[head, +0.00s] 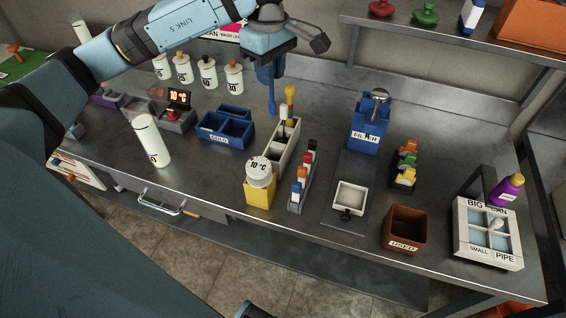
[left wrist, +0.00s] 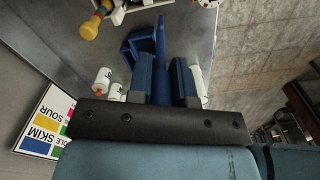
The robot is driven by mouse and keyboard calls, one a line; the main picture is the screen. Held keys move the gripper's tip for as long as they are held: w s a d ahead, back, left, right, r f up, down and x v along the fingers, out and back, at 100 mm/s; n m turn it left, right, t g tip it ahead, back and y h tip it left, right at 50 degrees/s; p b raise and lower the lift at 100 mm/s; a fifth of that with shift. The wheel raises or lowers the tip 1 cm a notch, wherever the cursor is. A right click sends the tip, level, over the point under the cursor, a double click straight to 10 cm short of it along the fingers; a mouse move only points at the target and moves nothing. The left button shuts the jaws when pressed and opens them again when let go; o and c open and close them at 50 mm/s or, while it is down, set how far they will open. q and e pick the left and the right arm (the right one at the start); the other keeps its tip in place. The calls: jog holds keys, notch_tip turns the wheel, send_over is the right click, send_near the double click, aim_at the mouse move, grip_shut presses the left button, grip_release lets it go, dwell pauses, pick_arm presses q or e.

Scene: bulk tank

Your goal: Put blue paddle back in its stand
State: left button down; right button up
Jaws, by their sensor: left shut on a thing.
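My left gripper (head: 268,74) is shut on the blue paddle (head: 271,99), which hangs down from it above the counter. In the left wrist view the paddle (left wrist: 160,42) reaches out from between the blue fingers (left wrist: 171,80). A long pale stand (head: 282,152) is below and slightly right of the paddle. A yellow-topped paddle (head: 290,94) and a white-topped paddle (head: 283,112) stand upright at its far end. I cannot tell whether the blue paddle's lower end touches anything. My right gripper is not in view.
A blue COLD bin (head: 225,129) sits left of the stand. A blue FILTER box (head: 368,126) stands right. Several white bottles (head: 208,76) line the back left.

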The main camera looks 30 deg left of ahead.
pick_arm(q)
notch_tip(320, 180, down, 20)
jog(key=shift+r+p, duration=0.1)
jog(key=shift+p, duration=0.75)
jog(key=shift+f, duration=0.3)
jog(key=c, duration=1)
grip_release()
jog(key=shift+a+r, duration=0.1)
jog(key=shift+c, duration=0.2)
